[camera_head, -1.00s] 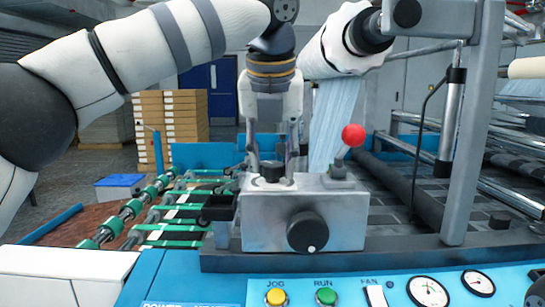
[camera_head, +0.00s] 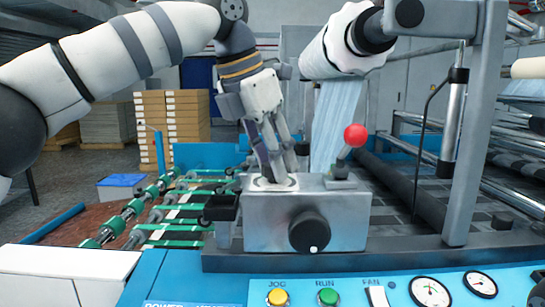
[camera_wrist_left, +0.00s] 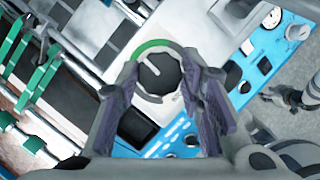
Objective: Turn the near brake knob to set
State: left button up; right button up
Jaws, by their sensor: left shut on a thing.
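The near brake knob (camera_wrist_left: 163,75) is a round dark knob with a white pointer mark, in the left wrist view. A green arc (camera_wrist_left: 150,46) curves along its upper side, and the pointer slants up and left towards it. My left gripper (camera_head: 276,180) points down onto the top of the grey metal box (camera_head: 266,224), its fingers shut on the knob from both sides. In the head view the fingers hide most of the knob.
A red-tipped lever (camera_head: 355,135) stands close right of the gripper. A second black knob (camera_head: 309,232) is on the box's front. A film roll (camera_head: 343,42) hangs above, and a grey post (camera_head: 470,130) stands right. Green-banded rollers (camera_head: 150,205) lie left.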

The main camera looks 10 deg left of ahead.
pick_arm(q)
jog(key=shift+w+m+g+h, duration=0.1)
jog(key=shift+m+g+h, duration=0.2)
jog(key=shift+m, duration=0.9)
jog(key=o, duration=1.2)
jog(key=shift+c, duration=0.2)
jog(key=shift+r, duration=0.1)
jog(key=v, duration=1.2)
